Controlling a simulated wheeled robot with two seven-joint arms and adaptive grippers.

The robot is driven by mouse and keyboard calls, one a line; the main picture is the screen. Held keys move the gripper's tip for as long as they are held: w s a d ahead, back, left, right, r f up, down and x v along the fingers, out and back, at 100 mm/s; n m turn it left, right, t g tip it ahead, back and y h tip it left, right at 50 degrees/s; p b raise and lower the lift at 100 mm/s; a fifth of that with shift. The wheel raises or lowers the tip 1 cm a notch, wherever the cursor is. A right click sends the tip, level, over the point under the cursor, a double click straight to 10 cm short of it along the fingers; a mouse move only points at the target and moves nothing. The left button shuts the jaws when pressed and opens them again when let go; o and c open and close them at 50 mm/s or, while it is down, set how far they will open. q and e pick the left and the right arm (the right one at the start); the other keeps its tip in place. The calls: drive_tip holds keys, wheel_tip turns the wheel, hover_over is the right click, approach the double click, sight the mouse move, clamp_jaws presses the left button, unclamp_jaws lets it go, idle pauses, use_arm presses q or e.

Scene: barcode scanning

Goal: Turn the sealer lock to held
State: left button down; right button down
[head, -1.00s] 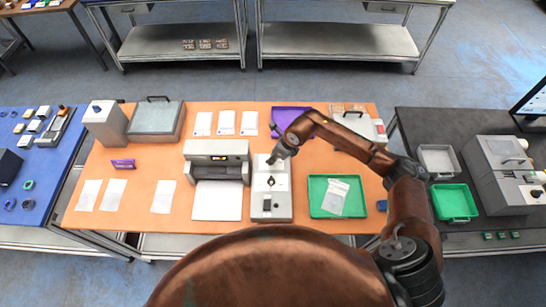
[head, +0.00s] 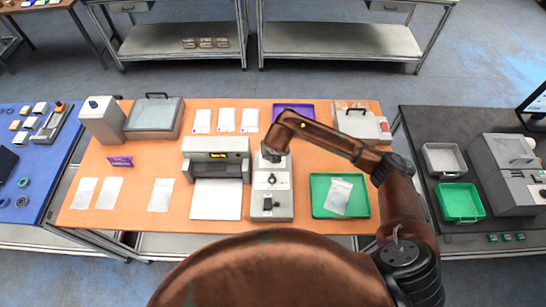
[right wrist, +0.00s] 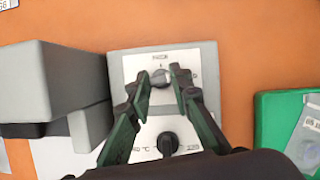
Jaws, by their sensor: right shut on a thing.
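The sealer (head: 286,212) is a pale grey box on the orange table, with a white control face. Its far knob, the grey lock knob (right wrist: 160,75), lies between my right gripper's fingertips (right wrist: 162,86) in the right wrist view. The right gripper is shut on this knob from above. In the head view the right gripper (head: 272,155) is over the far end of the sealer and hides the knob. A black dial (right wrist: 171,145) with temperature marks sits nearer on the same face. The knob's small label is too blurred to read. My left gripper is out of view.
A grey printer-like machine (head: 215,147) stands close left of the sealer. A green tray (head: 319,208) with a clear bag (head: 338,195) lies to the right. A purple tray (head: 301,109) and a lidded grey box (head: 357,123) are behind.

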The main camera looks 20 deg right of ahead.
drive_tip(key=shift+m+h+b, duration=0.3)
drive_tip(key=shift+m+b, duration=0.1)
drive_tip(key=shift+m, duration=0.4)
drive_tip(key=c, duration=1.7)
unclamp_jaws()
drive_tip(key=shift+c, duration=0.2)
drive_tip(key=shift+a+r, duration=0.1)
drive_tip(key=shift+r, duration=0.1)
drive_tip(key=v, duration=1.1)
drive_tip(key=shift+r, duration=0.35)
